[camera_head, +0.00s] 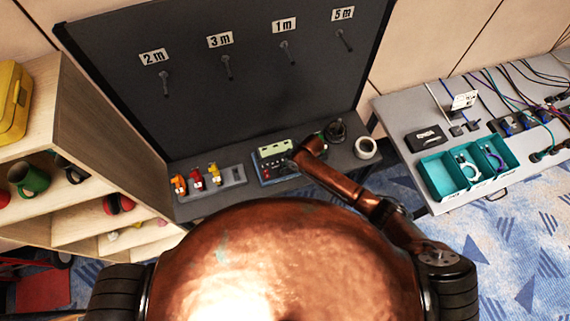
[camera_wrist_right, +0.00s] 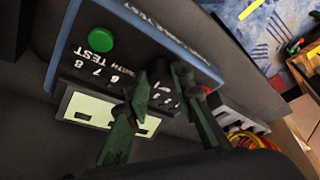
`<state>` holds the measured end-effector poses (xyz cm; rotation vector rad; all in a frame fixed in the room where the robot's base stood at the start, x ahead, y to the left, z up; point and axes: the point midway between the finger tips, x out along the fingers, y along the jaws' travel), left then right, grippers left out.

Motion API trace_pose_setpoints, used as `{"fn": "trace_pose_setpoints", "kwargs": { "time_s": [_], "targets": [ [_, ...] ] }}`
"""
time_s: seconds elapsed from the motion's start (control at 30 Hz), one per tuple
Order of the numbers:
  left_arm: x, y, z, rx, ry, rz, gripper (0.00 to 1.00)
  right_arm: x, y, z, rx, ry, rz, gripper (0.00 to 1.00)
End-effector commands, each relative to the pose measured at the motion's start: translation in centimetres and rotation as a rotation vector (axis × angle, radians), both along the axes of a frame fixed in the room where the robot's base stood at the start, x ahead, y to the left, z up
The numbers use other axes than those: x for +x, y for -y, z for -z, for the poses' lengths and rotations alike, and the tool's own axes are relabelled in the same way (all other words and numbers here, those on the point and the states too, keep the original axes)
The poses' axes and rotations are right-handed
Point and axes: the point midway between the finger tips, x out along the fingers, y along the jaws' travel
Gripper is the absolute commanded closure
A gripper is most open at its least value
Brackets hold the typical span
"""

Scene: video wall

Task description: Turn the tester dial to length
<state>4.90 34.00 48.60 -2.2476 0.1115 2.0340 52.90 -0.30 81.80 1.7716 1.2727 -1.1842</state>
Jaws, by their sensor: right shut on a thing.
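The tester (camera_head: 270,167) is a dark box with a blue edge and a pale green display, on the grey bench below the dark board. In the wrist view the tester (camera_wrist_right: 150,25) shows a green round button (camera_wrist_right: 101,39), a pale display panel (camera_wrist_right: 88,110) and white printed numbers and letters. My right gripper (camera_wrist_right: 170,76) is over the tester's face, its dark green fingers shut on the dial. The fingers cover most of the dial, so I cannot tell which mark it points to. In the head view my right gripper (camera_head: 296,161) is small and dark at the tester's right side. My left gripper is out of view.
Three coloured connectors (camera_head: 197,182) stand in a grey holder left of the tester. A white tape roll (camera_head: 365,148) lies to its right. A shelf (camera_head: 120,115) is at left. A side table (camera_head: 400,115) with teal bins (camera_head: 437,176) and cables is at right.

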Motion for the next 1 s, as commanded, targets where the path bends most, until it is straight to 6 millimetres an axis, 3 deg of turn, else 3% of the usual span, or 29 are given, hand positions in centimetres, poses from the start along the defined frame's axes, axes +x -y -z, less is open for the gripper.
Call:
{"fn": "trace_pose_setpoints", "kwargs": {
  "time_s": [0.03,0.4,1.0],
  "targets": [
    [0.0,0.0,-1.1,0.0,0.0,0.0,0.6,-0.2,-0.2,-0.5,0.002,-0.003,0.044,1.0],
    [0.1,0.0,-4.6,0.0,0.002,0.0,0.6,-0.4,-0.3,-0.3,0.002,-0.003,0.39,1.0],
    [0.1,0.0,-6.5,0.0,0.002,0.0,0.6,-0.3,-0.4,-0.1,0.002,0.0,0.74,1.0]
  ]
}}
